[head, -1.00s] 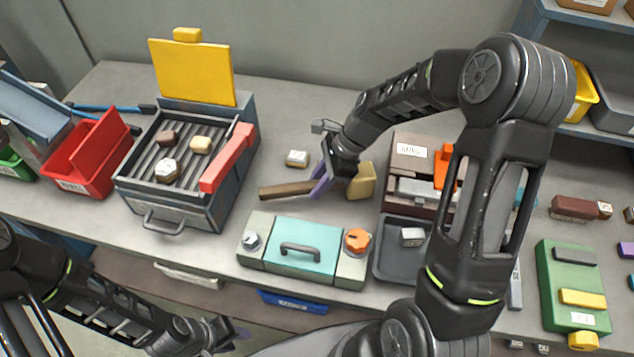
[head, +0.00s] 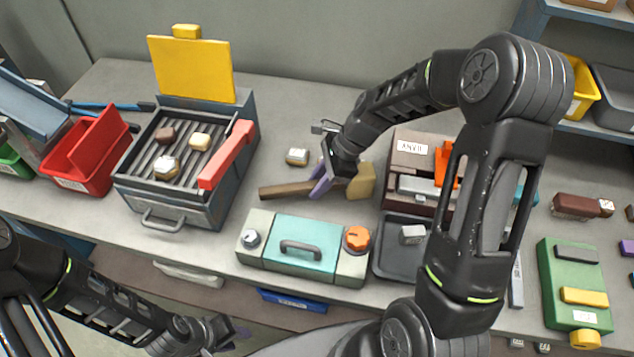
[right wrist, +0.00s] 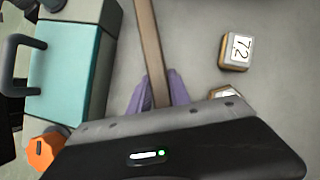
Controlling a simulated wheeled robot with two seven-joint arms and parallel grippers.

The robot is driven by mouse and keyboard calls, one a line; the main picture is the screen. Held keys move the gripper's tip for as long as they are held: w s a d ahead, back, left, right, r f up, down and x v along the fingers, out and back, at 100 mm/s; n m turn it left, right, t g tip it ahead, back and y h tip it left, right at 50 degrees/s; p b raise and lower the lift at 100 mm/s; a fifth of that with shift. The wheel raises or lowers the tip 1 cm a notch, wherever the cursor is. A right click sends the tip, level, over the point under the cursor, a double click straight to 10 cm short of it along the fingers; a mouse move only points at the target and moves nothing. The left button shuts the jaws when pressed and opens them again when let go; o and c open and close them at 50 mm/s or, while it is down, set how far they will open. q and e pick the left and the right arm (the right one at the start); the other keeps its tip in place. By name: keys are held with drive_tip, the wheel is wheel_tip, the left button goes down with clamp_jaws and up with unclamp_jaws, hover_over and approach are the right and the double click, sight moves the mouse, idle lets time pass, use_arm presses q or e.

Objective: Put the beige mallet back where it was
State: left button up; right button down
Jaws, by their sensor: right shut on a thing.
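The beige mallet has a brown handle and a tan head (head: 361,181). It lies low over the bench between the teal-lidded box and the small labelled block; whether it touches the bench I cannot tell. My right gripper (head: 322,187) is shut on its handle, which also shows between the purple fingers in the right wrist view (right wrist: 150,50). The mallet head is hidden in the right wrist view. My left gripper (head: 238,335) is low at the bottom of the head view, away from the bench things; its jaws are too unclear to judge.
The teal-lidded box (head: 301,243) with an orange knob is just in front of the mallet. A small block marked 7.2 (right wrist: 235,52) lies behind it. The grill (head: 170,205) with a red handle stands left. A brown rack labelled ANVIL (head: 413,147) and a grey tray (head: 388,262) are right.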

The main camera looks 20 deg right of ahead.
drive_tip(key=shift+f, duration=0.1)
drive_tip(key=c, duration=1.1)
unclamp_jaws()
drive_tip(key=v, duration=0.8)
drive_tip(key=shift+b, duration=0.35)
